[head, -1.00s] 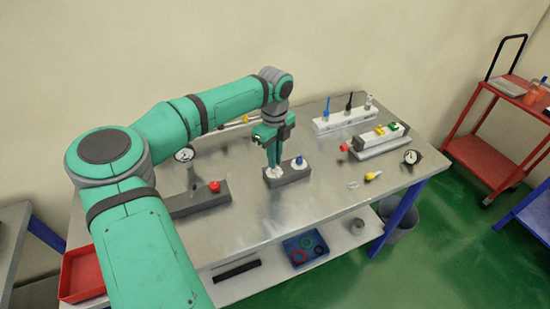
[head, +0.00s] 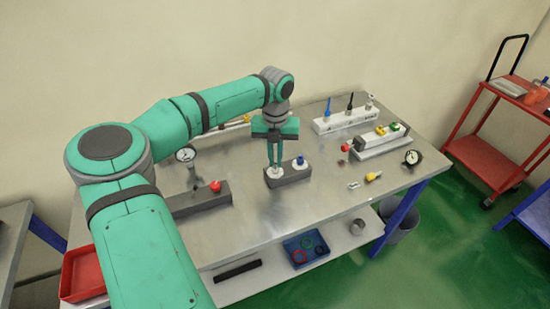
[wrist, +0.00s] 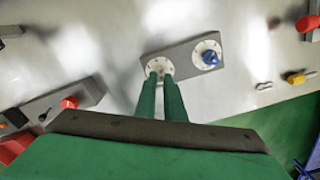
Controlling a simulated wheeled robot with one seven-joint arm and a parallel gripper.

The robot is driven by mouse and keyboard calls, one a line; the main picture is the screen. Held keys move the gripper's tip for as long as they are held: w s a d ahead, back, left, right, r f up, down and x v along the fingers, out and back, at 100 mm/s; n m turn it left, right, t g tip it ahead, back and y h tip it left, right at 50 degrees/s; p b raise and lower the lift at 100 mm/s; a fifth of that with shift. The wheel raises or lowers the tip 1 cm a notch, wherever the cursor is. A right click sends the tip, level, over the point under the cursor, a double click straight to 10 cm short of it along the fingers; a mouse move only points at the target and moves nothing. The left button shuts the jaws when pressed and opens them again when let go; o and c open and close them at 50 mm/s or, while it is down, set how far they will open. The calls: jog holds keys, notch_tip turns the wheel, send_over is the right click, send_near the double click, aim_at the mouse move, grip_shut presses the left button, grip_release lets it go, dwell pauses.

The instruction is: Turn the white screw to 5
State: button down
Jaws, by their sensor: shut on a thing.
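The white screw with its round white dial (wrist: 152,67) sits at the left end of a grey block (wrist: 181,56) on the metal table. In the head view the dial shows at the foot of my fingers, on the same block (head: 290,177). My gripper (wrist: 163,75) points down and is shut on the white screw; its green fingers hide most of it. The dial marks are too small to read. A blue screw (wrist: 210,57) on a second white dial stands beside it on the block; it also shows in the head view (head: 300,161).
A dark block with a red knob (head: 215,186) and a gauge (head: 186,154) stand to the left. To the right are a yellow-handled piece (head: 373,176), another gauge (head: 412,157) and white racks (head: 343,120). The table front is clear.

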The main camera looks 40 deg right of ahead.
aim_at(275, 164)
jog(key=m, duration=0.4)
jog(key=shift+w+r+m, duration=0.15)
jog(key=shift+w+m, duration=0.1)
jog(key=shift+m, duration=0.05)
jog(key=shift+d+m, duration=0.1)
jog(key=shift+m, duration=1.7)
jog(key=c, duration=1.8)
grip_release()
jog(key=shift+s, duration=0.1)
jog(key=shift+c, duration=0.2)
notch_tip(275, 164, up, 11)
jog(key=shift+s, duration=0.15)
